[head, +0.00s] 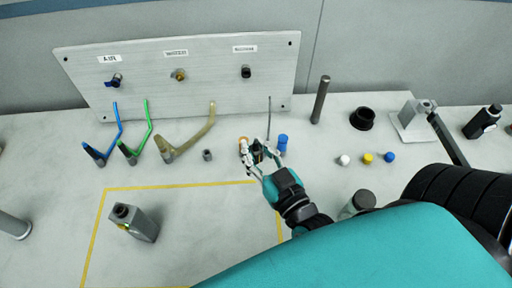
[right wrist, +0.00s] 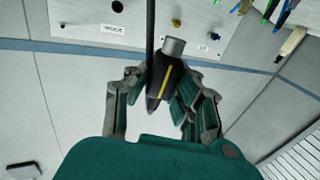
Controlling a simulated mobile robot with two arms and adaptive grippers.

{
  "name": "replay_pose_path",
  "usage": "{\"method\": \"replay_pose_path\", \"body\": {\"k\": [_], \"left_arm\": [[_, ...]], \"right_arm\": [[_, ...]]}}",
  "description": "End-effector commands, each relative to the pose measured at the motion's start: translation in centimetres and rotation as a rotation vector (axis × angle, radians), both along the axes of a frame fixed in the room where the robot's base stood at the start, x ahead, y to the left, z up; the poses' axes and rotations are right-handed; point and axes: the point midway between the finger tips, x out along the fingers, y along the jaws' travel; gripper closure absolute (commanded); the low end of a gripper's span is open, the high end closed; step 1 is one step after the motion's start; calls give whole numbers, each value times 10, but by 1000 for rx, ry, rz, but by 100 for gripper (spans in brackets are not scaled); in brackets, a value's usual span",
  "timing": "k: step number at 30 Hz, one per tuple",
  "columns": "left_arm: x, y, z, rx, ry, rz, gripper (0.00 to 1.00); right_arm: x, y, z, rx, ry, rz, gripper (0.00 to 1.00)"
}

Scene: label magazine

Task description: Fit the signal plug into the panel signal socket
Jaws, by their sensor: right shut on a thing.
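The signal plug (right wrist: 167,77) is a dark body with a yellow stripe and a grey cylindrical end, seen best in the right wrist view. My right gripper (right wrist: 160,88) is shut on it, with a finger on each side. In the head view my right gripper (head: 258,152) is in front of the panel, below its right part, and mostly hides the plug. A thin dark cable (head: 269,117) rises behind it. The black socket (head: 246,72) at the panel's right, under an unreadable label, looks like the signal socket; the plug is apart from it. My left gripper is not in view.
The panel (head: 210,105) also has a blue AIR fitting (head: 116,80) and a brass fitting (head: 179,75). Blue (head: 95,153), green (head: 128,150) and tan (head: 168,150) hoses stand left. A blue cylinder (head: 282,143) is close beside my gripper. A dark post (head: 320,100) stands right.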

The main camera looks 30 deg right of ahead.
Motion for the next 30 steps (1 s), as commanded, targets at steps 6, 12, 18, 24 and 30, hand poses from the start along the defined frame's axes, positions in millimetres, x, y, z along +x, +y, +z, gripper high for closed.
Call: {"method": "replay_pose_path", "body": {"k": [6, 12, 18, 24, 30], "left_arm": [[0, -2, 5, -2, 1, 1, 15], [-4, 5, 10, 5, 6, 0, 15], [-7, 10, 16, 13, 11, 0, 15], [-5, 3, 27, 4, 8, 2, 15], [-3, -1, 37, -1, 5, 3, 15]], "right_arm": [[17, 26, -2, -1, 37, 85, 100], [34, 59, -5, -9, 92, 198, 100], [52, 101, -10, -32, 173, 362, 100], [71, 160, -17, -114, 313, 646, 100], [79, 202, -37, -271, 483, 979, 100]]}}
